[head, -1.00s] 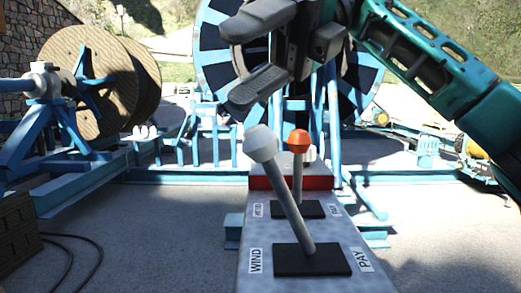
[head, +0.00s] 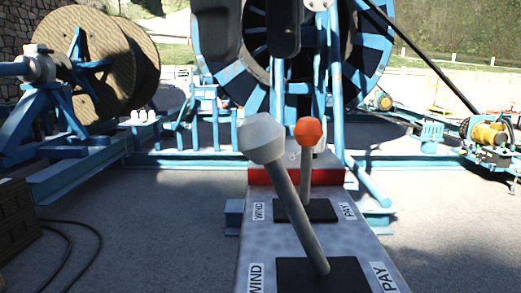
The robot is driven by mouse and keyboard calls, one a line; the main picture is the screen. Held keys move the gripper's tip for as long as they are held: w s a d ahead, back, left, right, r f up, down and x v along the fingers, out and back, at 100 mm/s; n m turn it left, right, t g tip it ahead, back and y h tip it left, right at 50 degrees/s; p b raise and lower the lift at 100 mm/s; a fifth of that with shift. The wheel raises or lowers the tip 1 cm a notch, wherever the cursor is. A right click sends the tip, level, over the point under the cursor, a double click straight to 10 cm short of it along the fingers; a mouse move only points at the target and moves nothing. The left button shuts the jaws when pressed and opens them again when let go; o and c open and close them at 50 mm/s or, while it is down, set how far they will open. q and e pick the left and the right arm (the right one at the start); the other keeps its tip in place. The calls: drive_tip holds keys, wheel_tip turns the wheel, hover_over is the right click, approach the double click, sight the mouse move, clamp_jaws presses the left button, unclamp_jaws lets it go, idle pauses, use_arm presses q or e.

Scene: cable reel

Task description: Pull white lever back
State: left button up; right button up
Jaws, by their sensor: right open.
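The white lever (head: 294,213) stands in the near slot of the grey control box, its shaft tilted to the left toward the WIND label. Its white knob (head: 262,137) is free and nothing touches it. My right gripper (head: 250,57) shows only as two dark fingers at the top edge, spread apart with nothing between them. In the picture it is above the white knob; the rest of it is cut off. My left gripper is not in view.
A lever with an orange knob (head: 307,131) stands just behind the white one. A red block (head: 265,177) is at the box's far end. A wooden cable reel (head: 107,72) is at left, a large blue reel (head: 364,75) behind. Cables (head: 72,250) lie on the ground at left.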

sight(260, 158)
drive_tip(key=f, duration=1)
drive_tip(key=shift+w+d+f, duration=0.15)
drive_tip(key=shift+w+f, duration=0.1)
drive_tip(key=shift+f, duration=0.15)
clamp_jaws()
